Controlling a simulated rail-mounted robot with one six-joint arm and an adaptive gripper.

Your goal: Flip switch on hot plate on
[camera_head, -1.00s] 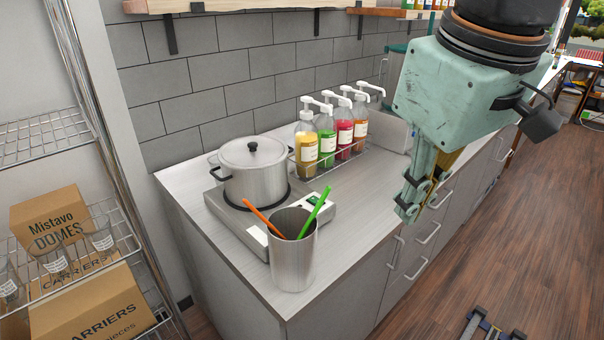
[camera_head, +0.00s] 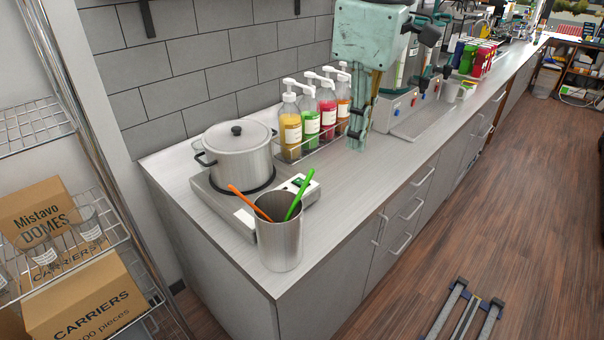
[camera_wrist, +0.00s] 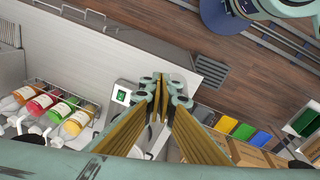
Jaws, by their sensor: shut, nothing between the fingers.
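The hot plate (camera_head: 222,206) is a low grey unit on the counter, with a lidded steel pot (camera_head: 238,158) on it. Its green switch (camera_head: 299,183) sits at the right corner, partly behind the green stirrer in the steel cup. In the wrist view, the green switch (camera_wrist: 122,97) shows just left of the fingers, in a pale panel. My gripper (camera_head: 357,145) is shut and empty, above the counter to the right of the hot plate and apart from the switch. Its fingertips (camera_wrist: 161,78) meet in the wrist view.
A steel cup (camera_head: 279,245) with orange and green stirrers (camera_head: 248,202) stands at the counter's front, close before the switch. Several syrup pump bottles (camera_head: 312,122) stand in a rack behind. The counter right of the cup is clear. A wire shelf with boxes (camera_head: 80,297) is at left.

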